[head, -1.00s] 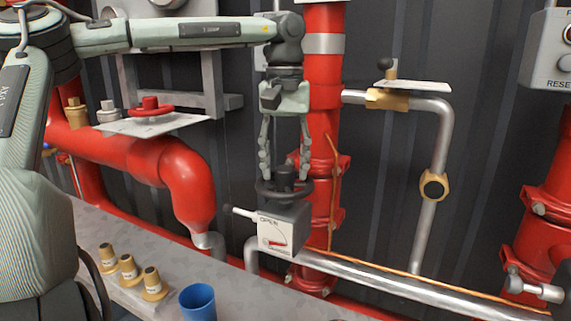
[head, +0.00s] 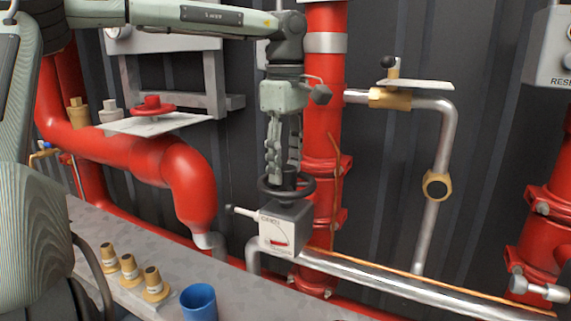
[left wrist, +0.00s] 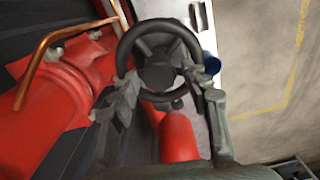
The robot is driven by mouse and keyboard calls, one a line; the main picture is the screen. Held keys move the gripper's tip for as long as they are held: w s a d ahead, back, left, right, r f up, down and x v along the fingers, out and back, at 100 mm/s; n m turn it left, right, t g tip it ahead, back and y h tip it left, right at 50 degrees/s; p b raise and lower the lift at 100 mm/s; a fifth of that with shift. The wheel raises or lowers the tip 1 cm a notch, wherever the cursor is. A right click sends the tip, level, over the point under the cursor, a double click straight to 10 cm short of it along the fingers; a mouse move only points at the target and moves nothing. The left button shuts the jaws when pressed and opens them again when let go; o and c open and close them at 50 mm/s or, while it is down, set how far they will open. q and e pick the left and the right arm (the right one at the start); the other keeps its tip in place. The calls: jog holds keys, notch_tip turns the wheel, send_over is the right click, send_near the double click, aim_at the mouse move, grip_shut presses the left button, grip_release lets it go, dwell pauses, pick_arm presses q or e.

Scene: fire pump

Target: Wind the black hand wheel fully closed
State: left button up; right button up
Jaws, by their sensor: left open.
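The black hand wheel (head: 286,188) sits on top of a grey gearbox (head: 285,230) with a white label and a red indicator, in front of the red vertical pipe. In the left wrist view the wheel (left wrist: 158,62) shows as a ring with a dark hub. My left gripper (head: 284,172) points straight down over the wheel, fingers at its hub and rim. In the wrist view its open fingers lie on either side of the wheel's near part; whether they touch it I cannot tell. My right gripper is not in view.
The red pipe (head: 323,120) stands right behind the wheel, with a thin copper line beside it. A small lever (head: 242,211) sticks out left of the gearbox. A blue cup (head: 198,302) and several brass fittings (head: 130,268) stand on the grey bench at lower left.

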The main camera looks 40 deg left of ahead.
aim_at(286, 167)
pick_arm(q)
grip_shut()
jog(key=shift+r+m+p, duration=0.2)
jog(key=shift+m+p, duration=0.4)
jog(key=shift+f+m, duration=0.25)
jog(key=shift+m, duration=0.65)
jog(key=m, duration=0.4)
jog(key=shift+w, duration=0.1)
jog(key=shift+o, duration=1.3)
grip_release()
jog(key=shift+m, duration=0.3)
jog(key=shift+r, duration=0.15)
jog(key=shift+r, duration=3.45)
